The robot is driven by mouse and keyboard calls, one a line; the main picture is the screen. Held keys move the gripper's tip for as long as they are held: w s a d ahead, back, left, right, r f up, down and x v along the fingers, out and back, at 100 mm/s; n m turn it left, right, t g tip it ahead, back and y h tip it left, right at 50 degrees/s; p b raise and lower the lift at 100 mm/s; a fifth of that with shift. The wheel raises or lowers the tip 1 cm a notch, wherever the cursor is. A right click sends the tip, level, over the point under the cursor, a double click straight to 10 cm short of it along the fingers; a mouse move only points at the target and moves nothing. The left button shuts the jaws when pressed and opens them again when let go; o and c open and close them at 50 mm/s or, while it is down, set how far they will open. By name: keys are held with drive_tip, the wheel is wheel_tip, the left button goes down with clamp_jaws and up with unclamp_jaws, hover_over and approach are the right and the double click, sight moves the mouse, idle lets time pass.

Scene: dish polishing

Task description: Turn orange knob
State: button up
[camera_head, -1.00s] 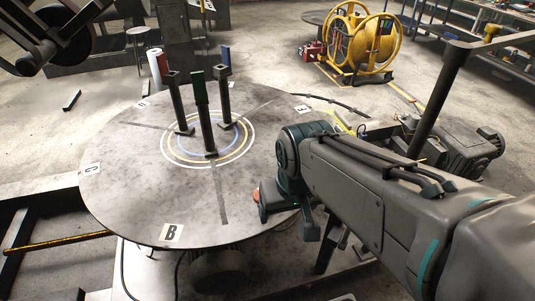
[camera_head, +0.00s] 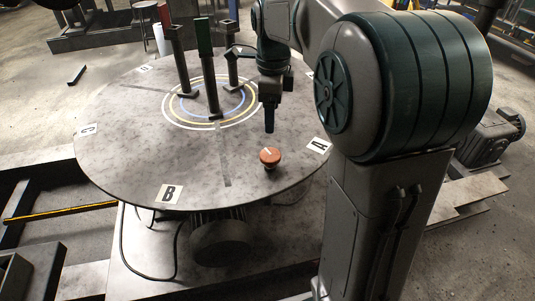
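The orange knob (camera_head: 270,157) stands at the near right edge of the round grey table, between the labels A and B. A pale mark shows on its top. My gripper (camera_head: 269,130) points down over the table, just behind the knob in the picture and apart from it. Its fingers look dark and narrow, and I cannot tell whether there is a gap between them. Nothing shows held in it. The knob is fully in view.
The round table (camera_head: 125,150) carries several upright posts, one red-topped (camera_head: 166,20) and one green-topped (camera_head: 206,70), inside painted rings. Labels B (camera_head: 169,194) and A (camera_head: 319,145) lie near the rim. The table's front left is clear. A motor (camera_head: 493,138) stands at the right.

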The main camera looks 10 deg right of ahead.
sight(270, 154)
drive_tip(key=shift+m, duration=0.6)
drive_tip(key=f, duration=0.4)
drive_tip(key=f+b, duration=0.1)
drive_tip(key=f, duration=0.4)
drive_tip(key=f+b, duration=0.1)
drive_tip(key=f, duration=0.4)
drive_tip(key=shift+w+f, duration=0.15)
drive_tip(key=shift+w, duration=0.25)
drive_tip(key=c, duration=1)
